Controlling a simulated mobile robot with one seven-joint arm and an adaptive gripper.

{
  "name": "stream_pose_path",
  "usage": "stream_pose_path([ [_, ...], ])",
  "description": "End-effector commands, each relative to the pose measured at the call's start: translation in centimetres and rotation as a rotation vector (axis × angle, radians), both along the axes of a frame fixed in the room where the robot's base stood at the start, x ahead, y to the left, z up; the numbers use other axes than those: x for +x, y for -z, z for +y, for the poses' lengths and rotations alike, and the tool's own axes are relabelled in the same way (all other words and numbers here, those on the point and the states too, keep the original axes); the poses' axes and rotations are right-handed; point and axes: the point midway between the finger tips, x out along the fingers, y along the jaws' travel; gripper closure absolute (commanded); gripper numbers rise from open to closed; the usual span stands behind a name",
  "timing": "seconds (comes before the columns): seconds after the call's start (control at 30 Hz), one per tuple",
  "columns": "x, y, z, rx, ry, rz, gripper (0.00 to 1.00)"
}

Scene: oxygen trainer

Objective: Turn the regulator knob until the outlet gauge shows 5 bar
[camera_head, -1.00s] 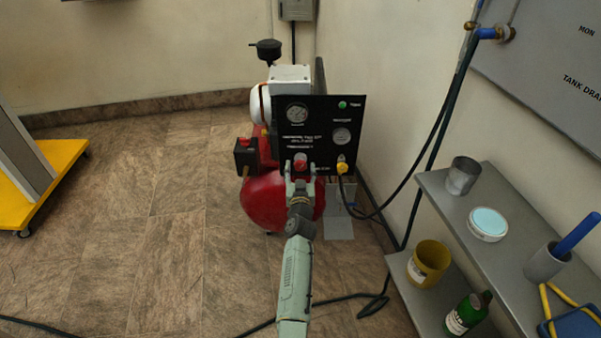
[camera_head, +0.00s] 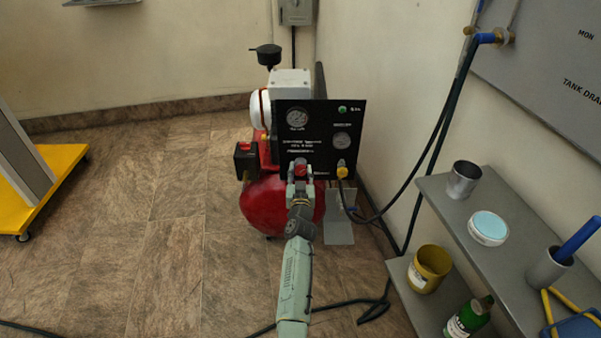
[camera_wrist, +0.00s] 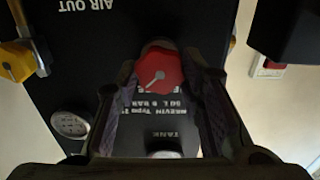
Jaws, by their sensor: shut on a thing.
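The red regulator knob (camera_wrist: 160,68) sits on the black panel, with a pale pointer mark on its face in the wrist view. My gripper (camera_head: 300,170) is shut on the knob (camera_head: 300,170), one finger on each side of it. In the head view the knob shows small between the fingers. The black panel (camera_head: 320,112) carries two round gauges, one at upper left (camera_head: 297,119) and one at right (camera_head: 342,141). A gauge also shows at lower left in the wrist view (camera_wrist: 70,125). The needles are too small to read.
A red compressor tank (camera_head: 262,207) stands below the panel. A yellow fitting (camera_head: 342,172) with a dark hose is right of the knob. A grey shelf (camera_head: 445,205) with cups and a bottle is at right.

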Motion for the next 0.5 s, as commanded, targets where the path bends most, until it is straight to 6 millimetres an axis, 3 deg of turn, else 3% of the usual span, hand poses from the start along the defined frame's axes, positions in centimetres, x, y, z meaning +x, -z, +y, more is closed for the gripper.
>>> stream_pose_path([
  [0.17,-0.01,0.02,0.00,0.000,0.000,0.000,0.93],
  [0.5,-0.01,0.02,-0.04,0.062,0.000,0.000,0.93],
])
